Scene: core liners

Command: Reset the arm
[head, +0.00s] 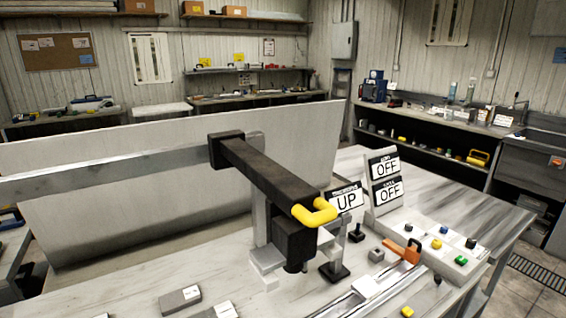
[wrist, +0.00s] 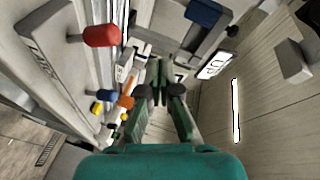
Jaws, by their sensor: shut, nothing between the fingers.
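My gripper (wrist: 160,73) shows in the wrist view with its dark green fingers closed together and nothing between them. It appears to hang free over the bench area, touching nothing that I can make out. The arm and gripper do not show in the head view.
A machine with a dark beam (head: 265,170) and yellow handle (head: 315,214) stands on the bench (head: 120,292). Signs read UP (head: 346,201) and OFF (head: 384,166). A button panel (head: 425,240) and orange clamp handle (head: 402,250) are at right. A red knob (wrist: 101,36) is left of my gripper.

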